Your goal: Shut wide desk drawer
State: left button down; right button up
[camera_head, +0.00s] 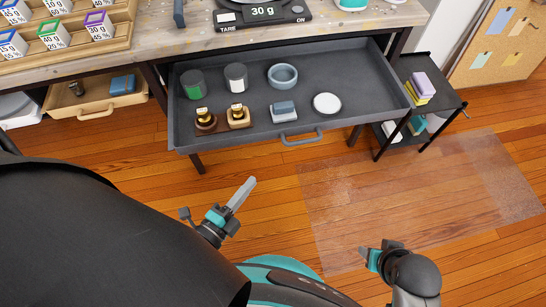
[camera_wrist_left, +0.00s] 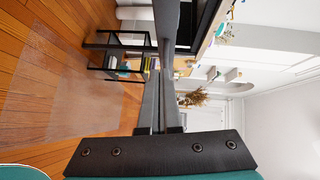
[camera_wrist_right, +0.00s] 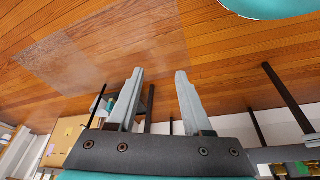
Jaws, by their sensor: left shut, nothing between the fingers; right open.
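The wide desk drawer (camera_head: 340,118) is dark grey and pulled out from under the desk in the head view. Its handle (camera_head: 301,138) is a grey bar on the front panel. In the drawer are two dark jars, a blue-grey bowl, a white disc, a grey block and two small gold-topped items on wooden bases. My left gripper (camera_head: 242,194) is in front of the drawer, below and left of the handle and apart from it. It is shut and empty. My right gripper (camera_head: 367,253) is low over the floor at the bottom right, away from the drawer. It is open in the right wrist view (camera_wrist_right: 160,100).
The desk top (camera_head: 190,32) holds a scale (camera_head: 262,14) and a wooden rack of labelled boxes. A smaller wooden drawer (camera_head: 97,103) stands open at left. A black shelf cart (camera_head: 440,100) is right of the wide drawer. A clear mat (camera_head: 410,200) lies on the open floor.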

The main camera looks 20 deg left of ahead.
pick_arm(q)
jog(key=r+m+t+b, duration=0.1)
jog(key=b, duration=0.3)
send_near(278, 131)
jog(key=w+d, duration=0.2)
jog(key=d, duration=0.1)
jog(key=shift+w+a+b, duration=0.3)
jog(key=shift+w+a, duration=0.2)
jog(key=shift+w, duration=0.4)
jog(key=shift+w+a+b, duration=0.3)
jog(key=shift+w+a, duration=0.2)
jog(key=shift+w, duration=0.45)
pick_arm(e)
jog(key=w+a+r+t+y, duration=0.1)
jog(key=w+a+r+t, duration=0.1)
jog(key=r, duration=0.4)
jog(key=shift+w+a+r+n+t, duration=0.25)
jog(key=shift+w+t, duration=0.35)
jog(key=shift+t, duration=0.3)
jog(key=shift+f, duration=0.1)
jog(key=shift+y, duration=0.3)
